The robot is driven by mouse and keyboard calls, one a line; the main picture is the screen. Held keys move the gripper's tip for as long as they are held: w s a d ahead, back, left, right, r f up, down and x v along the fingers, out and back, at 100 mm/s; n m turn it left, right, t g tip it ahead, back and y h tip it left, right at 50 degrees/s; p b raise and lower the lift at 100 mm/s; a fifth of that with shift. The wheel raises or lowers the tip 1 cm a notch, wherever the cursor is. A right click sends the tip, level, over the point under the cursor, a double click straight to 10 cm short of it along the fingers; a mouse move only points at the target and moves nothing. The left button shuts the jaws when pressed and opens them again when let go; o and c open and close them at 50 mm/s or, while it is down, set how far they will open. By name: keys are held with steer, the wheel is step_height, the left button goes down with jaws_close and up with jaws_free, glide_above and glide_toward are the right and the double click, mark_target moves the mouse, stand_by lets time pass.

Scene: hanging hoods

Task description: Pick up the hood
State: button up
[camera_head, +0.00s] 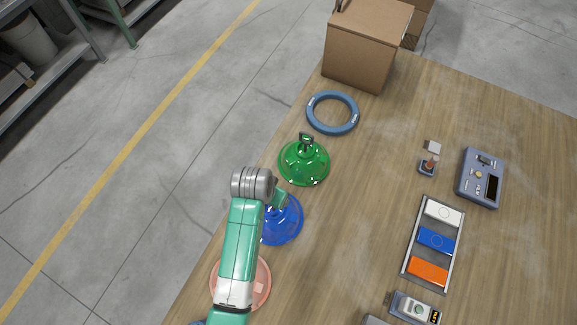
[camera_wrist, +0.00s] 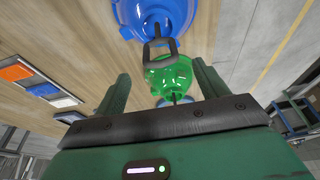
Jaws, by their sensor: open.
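A translucent blue hood (camera_head: 285,228) stands on the table, partly hidden under my arm in the head view. It shows at the top of the wrist view (camera_wrist: 130,14), with a dark loop handle (camera_wrist: 160,46) that appears to be its own. My gripper (camera_wrist: 160,72) is open, and the loop shows between its fingers, not gripped. In the head view the fingertips are hidden behind my arm. A green hood (camera_head: 303,165) with a dark handle stands just beyond the blue one; the wrist view shows it too (camera_wrist: 165,76). A pinkish hood (camera_head: 262,285) lies partly under my arm.
A blue ring (camera_head: 332,113) and a cardboard box (camera_head: 366,48) are farther along the wooden table (camera_head: 370,180). A rack (camera_head: 433,243) with white, blue and orange blocks and a grey device (camera_head: 480,178) are at right. The table's left edge runs near the hoods.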

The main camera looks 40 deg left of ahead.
mark_target(273, 208)
steer(key=x, duration=0.5)
steer(key=s+b+x, duration=0.1)
steer(key=x, duration=0.1)
steer(key=shift+w+f, duration=0.15)
steer(key=shift+f, duration=0.35)
jaws_close()
